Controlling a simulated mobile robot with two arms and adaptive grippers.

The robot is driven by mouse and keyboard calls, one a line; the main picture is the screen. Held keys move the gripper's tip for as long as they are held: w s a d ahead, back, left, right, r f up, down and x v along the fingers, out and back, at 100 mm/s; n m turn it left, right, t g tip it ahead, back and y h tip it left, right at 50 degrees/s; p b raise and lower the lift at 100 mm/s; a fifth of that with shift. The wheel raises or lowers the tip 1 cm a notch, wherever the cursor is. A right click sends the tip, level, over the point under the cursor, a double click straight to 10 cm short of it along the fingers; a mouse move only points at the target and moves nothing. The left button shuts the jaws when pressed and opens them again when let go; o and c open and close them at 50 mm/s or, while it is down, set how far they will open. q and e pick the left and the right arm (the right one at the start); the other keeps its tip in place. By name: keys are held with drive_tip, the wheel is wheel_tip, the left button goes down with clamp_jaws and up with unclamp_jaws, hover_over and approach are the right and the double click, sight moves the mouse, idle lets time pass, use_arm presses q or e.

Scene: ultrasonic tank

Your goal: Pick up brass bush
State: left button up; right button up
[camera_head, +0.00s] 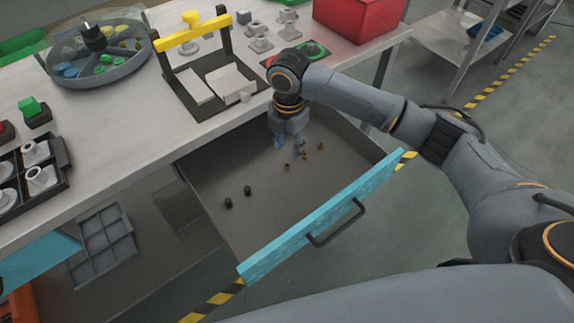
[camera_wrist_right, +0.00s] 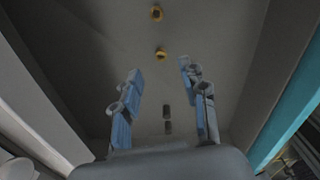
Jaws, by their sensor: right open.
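Several small brass bushes lie apart on the floor of the open drawer; one brass bush (camera_head: 287,167) is just below my right gripper (camera_head: 289,148), and another brass bush (camera_head: 320,146) is to its right. In the right wrist view, two brass bushes, the nearer one (camera_wrist_right: 161,53) and a farther one (camera_wrist_right: 156,13), lie beyond the fingertips. My right gripper also shows there (camera_wrist_right: 160,72), with its two blue-grey fingers apart and nothing between the tips. It hangs pointing down into the drawer. My left gripper is not in view.
The drawer has a teal front (camera_head: 320,218) and side walls around the gripper. Two dark bushes (camera_head: 238,197) lie in it to the left. The tabletop (camera_head: 120,160) above holds trays, a yellow-handled frame (camera_head: 190,37) and a red box (camera_head: 358,15).

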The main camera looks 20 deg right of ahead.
sight(287, 165)
drive_tip(key=shift+w+a+f, duration=0.1)
drive_tip(key=shift+f, duration=1)
drive_tip(key=f, duration=0.3)
drive_tip(key=shift+s+a+f, duration=0.1)
drive_tip(key=shift+s+f, duration=0.15)
drive_tip(key=shift+f, duration=0.5)
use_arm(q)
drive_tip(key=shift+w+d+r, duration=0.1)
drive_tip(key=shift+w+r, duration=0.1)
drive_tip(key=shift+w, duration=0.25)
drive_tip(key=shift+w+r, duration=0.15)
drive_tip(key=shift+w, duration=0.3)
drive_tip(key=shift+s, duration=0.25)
use_arm(e)
clamp_jaws()
